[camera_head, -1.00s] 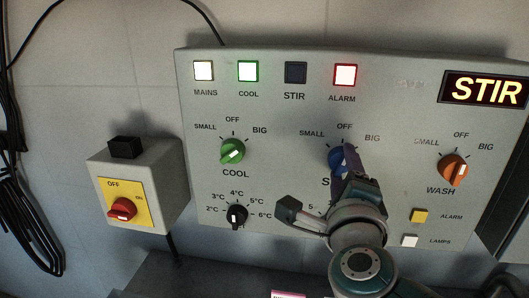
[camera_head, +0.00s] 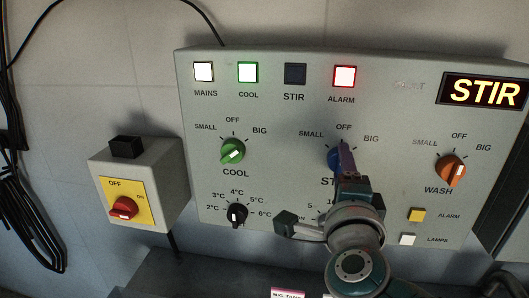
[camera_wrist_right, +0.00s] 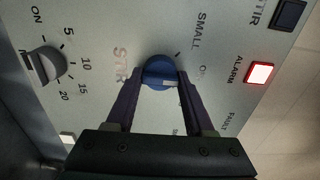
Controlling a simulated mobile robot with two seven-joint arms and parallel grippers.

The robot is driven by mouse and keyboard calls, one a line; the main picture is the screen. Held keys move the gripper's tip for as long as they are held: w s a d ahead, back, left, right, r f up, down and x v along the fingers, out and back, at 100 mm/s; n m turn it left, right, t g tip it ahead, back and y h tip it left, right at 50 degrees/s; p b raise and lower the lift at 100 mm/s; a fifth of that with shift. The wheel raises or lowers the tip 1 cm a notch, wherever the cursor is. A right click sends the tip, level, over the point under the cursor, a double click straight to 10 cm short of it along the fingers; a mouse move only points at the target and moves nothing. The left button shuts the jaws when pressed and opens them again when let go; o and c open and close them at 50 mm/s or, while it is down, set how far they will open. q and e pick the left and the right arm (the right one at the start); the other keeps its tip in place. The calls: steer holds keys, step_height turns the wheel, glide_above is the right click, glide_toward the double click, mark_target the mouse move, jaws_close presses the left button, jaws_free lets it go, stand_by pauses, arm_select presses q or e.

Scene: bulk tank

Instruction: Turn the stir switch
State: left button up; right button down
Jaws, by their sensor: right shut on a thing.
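The stir switch is a blue round knob (camera_head: 333,159) on the grey control panel, below the SMALL, OFF and BIG marks. It also shows in the right wrist view (camera_wrist_right: 158,72), with a white pointer mark partly visible. My right gripper (camera_head: 344,155) is at the knob, its two purple fingers on either side of it and shut on it. The fingers and wrist hide part of the knob and the STIR label in the head view. The STIR lamp (camera_head: 295,74) is dark. The display (camera_head: 485,92) reads STIR. My left gripper is not in view.
A green cool knob (camera_head: 232,151) and black temperature knob (camera_head: 237,215) are to the left. An orange wash knob (camera_head: 451,170) is to the right, above a yellow button (camera_head: 416,214) and white button (camera_head: 407,239). A box with a red switch (camera_head: 123,208) stands at far left.

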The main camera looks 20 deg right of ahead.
steer(key=shift+c, duration=1.4)
jaws_free()
steer(key=shift+s+a, duration=0.1)
steer(key=v, duration=0.9)
steer(key=shift+s, duration=0.35)
steer(key=shift+a, duration=0.1)
